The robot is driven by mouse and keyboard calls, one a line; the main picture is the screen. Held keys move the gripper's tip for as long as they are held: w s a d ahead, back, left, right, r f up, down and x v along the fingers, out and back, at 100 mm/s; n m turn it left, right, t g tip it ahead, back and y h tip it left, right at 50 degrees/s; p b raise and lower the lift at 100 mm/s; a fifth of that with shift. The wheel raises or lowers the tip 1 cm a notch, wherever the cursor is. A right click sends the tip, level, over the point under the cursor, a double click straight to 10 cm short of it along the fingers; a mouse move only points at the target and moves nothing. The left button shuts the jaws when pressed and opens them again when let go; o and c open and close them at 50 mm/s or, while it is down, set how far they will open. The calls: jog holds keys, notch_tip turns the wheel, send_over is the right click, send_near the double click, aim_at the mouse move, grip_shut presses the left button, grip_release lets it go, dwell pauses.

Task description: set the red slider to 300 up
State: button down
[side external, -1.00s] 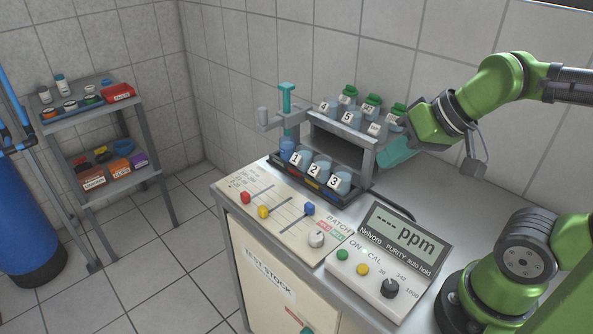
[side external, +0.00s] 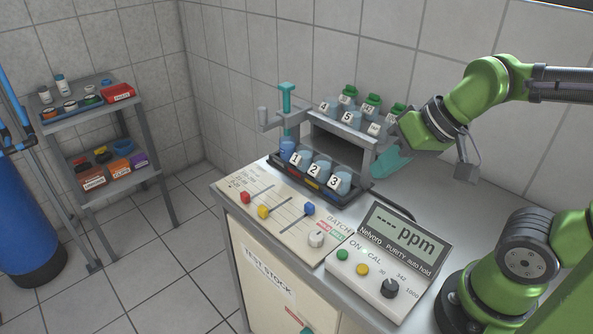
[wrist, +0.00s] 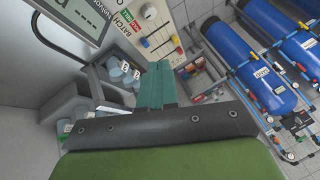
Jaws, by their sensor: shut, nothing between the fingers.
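The red slider (side external: 245,197) is a small red knob at the left end of its slot on the cream slider panel (side external: 232,183). It also shows in the wrist view (wrist: 179,50), at the right of the panel. A yellow slider (side external: 263,211) and a blue slider (side external: 309,208) are on the same panel. My gripper (side external: 384,170) has teal fingers and is shut and empty, beside the right end of the bottle rack, well away from the red slider. In the wrist view its shut fingers (wrist: 158,68) point toward the panel.
The bottle rack (side external: 368,160) with several numbered cups stands behind the panel. A purity meter (side external: 378,262) with a display stands at the panel's right. A white knob (side external: 317,239) is on the panel. A shelf (side external: 140,172) is at the left.

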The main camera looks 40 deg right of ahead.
jog(key=w+a+f+n+g+h, duration=0.1)
jog(key=w+a+f+h, duration=0.3)
jog(key=w+a, duration=0.5)
jog(key=w+a+f+n+h, duration=0.1)
jog(key=w+a+f+h, duration=0.3)
jog(key=w, duration=1.4)
jog(key=a+f, duration=0.4)
jog(key=a, duration=0.2)
jog(key=shift+a+f+g, duration=0.3)
jog(key=shift+f+g, duration=0.1)
jog(key=shift+w, duration=0.15)
send_near(241, 202)
notch_tip(241, 202, down, 4)
jog(key=w, duration=0.2)
jog(key=shift+d, duration=1.1)
